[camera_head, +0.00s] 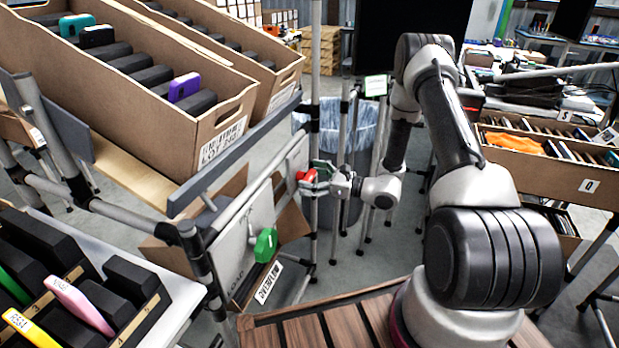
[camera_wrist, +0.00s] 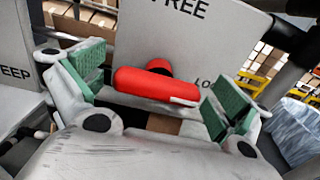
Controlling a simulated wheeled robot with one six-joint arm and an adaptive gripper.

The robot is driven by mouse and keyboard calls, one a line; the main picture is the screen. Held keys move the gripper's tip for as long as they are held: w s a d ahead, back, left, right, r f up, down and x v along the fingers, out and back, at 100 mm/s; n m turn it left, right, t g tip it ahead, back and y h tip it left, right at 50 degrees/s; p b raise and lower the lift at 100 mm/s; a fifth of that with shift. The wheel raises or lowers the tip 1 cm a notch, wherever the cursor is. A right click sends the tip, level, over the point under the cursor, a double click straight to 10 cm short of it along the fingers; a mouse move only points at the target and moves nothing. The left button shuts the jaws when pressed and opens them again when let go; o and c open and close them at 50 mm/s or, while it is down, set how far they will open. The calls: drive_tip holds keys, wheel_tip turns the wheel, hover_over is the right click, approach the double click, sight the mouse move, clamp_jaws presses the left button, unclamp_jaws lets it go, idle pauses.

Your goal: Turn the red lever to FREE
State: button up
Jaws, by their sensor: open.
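The red lever (camera_wrist: 155,84) sits on a pale panel (camera_wrist: 185,40) in the wrist view, lying nearly level. The word FREE is printed above it and a partly hidden word starting "LO" is at its right. My gripper (camera_wrist: 155,92) is open, with one green-padded finger on each side of the lever; I cannot tell whether either touches it. In the head view the red lever (camera_head: 307,175) shows at the panel's right end, with my gripper (camera_head: 318,178) at it.
Large cartons (camera_head: 226,140) of dark items rest tilted on a rack above the panel. A grey bin (camera_head: 345,130) with a clear liner stands behind my gripper. A tray of slotted items (camera_head: 70,290) is at lower left. Rack posts stand close by.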

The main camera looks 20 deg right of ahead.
drive_tip(key=shift+c, duration=0.4)
drive_tip(key=c, duration=0.9)
drive_tip(key=shift+n, duration=0.4)
drive_tip(key=n, duration=0.3)
drive_tip(key=shift+s+n, duration=0.1)
drive_tip(key=shift+n, duration=0.2)
drive_tip(key=n, duration=0.4)
drive_tip(key=shift+a+n, duration=0.1)
drive_tip(key=shift+n, duration=0.2)
drive_tip(key=n, duration=0.4)
drive_tip(key=shift+s+f, duration=0.1)
drive_tip(key=shift+f, duration=0.05)
drive_tip(key=shift+f+n, duration=0.15)
drive_tip(key=shift+n, duration=2.35)
drive_tip(key=shift+a, duration=0.1)
